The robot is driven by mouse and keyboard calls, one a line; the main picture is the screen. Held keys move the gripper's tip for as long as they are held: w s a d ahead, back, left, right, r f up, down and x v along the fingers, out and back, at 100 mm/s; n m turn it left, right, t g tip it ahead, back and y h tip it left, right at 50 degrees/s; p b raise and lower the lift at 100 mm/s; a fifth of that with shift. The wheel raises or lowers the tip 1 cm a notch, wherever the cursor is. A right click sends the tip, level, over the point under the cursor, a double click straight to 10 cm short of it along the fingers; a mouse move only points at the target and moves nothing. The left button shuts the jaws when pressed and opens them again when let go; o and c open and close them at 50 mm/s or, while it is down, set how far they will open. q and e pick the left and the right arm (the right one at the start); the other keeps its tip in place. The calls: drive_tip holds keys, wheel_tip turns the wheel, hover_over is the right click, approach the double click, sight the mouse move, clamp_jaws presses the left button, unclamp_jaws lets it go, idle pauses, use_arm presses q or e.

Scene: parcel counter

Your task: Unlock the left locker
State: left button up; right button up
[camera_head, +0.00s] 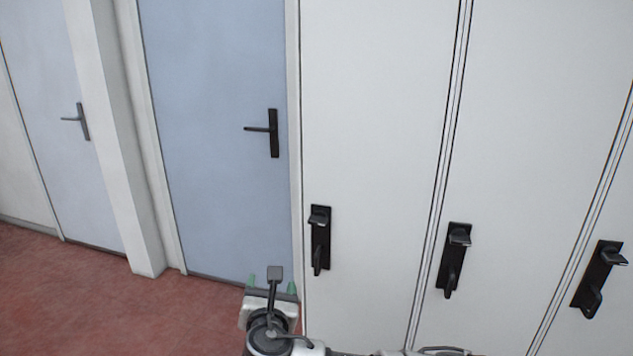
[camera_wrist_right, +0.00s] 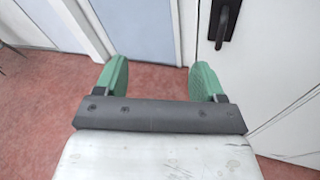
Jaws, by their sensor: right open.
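The left locker (camera_head: 372,130) is a tall white door, upright and flush with the other lockers. Its black lock plate (camera_head: 320,238) is low near its left edge, with a knob at the top and a hanging handle below. Part of this plate also shows at the upper right of the right wrist view (camera_wrist_right: 226,18). My right gripper (camera_head: 271,284), with green fingers, is at the bottom of the head view, left of and below the plate and apart from it. In the right wrist view its fingers (camera_wrist_right: 160,75) are spread with nothing between them. My left gripper is out of view.
Two more white lockers with black lock plates (camera_head: 453,260) (camera_head: 599,278) stand to the right. A blue door (camera_head: 215,120) with a dark lever handle is to the left, and a paler door (camera_head: 50,130) farther left. Red floor (camera_head: 100,305) is clear at lower left.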

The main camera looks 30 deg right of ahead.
sight(316, 224)
drive_tip(key=s+d+r+m+g+h+p, duration=0.1)
drive_tip(key=d+r+g+h+p, duration=0.2)
drive_tip(key=d+r+h, duration=0.35)
drive_tip(key=shift+y, duration=0.45)
drive_tip(key=x, duration=1)
drive_tip(key=shift+w+d+r+p, duration=0.15)
drive_tip(key=shift+w+r+p, duration=0.05)
drive_tip(key=shift+r+p, duration=0.2)
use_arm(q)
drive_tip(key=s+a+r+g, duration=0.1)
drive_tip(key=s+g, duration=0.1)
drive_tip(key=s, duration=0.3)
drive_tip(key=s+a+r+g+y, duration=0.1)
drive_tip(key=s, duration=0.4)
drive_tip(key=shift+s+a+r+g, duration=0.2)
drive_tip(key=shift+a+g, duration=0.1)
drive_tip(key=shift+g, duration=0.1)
use_arm(e)
drive_tip(key=c, duration=0.9)
